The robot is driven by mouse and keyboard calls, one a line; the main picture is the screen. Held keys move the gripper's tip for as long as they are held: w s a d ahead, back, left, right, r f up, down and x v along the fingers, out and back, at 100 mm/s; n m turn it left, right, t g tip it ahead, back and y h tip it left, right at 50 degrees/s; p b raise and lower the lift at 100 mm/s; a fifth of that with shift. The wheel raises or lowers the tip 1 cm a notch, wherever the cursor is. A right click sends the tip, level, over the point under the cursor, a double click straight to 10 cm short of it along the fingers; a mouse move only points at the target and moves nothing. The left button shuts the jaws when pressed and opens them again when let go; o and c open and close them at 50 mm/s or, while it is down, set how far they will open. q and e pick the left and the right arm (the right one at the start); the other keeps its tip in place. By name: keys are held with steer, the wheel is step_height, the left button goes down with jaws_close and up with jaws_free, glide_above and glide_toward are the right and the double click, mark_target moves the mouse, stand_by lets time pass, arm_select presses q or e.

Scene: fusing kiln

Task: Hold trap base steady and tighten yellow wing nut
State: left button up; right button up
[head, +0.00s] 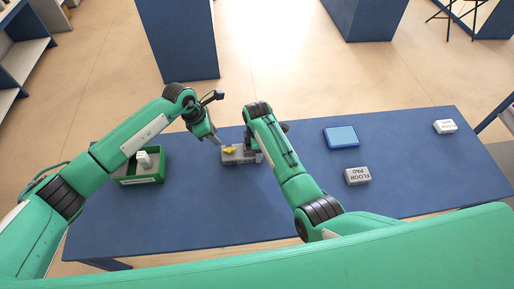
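The grey trap base (238,159) lies on the blue table at its middle, towards the far edge. The small yellow wing nut (230,150) sits on top of it, left of centre. My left gripper (217,142) reaches down from the left, its tip just behind and left of the wing nut. Whether it touches the nut or how far its fingers are apart is too small to tell. My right arm comes in from the lower right and ends at the right end of the base. Its own forearm hides most of the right gripper there, so its fingers do not show clearly.
A green bin (126,181) with a white object (143,160) stands at the left of the blue table (420,180). A light-blue tray (341,137), a grey "FLOOR PAD" block (357,176) and a white labelled block (444,127) lie to the right. The table between them is clear.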

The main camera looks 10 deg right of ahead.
mark_target(227, 149)
arm_select(q)
steer(key=shift+c, duration=0.4)
steer(key=d+f+n, duration=0.1)
steer(key=f+n, duration=0.2)
steer(key=n, duration=0.8)
steer(key=d+f+n, duration=0.1)
steer(key=f+n, duration=0.2)
steer(key=n, duration=0.8)
steer(key=d+f+n, duration=0.1)
steer(key=f+n, duration=0.2)
steer(key=n, duration=0.9)
steer(key=shift+w+d+g, duration=0.2)
steer(key=shift+w+g, duration=0.05)
steer(key=shift+g, duration=0.05)
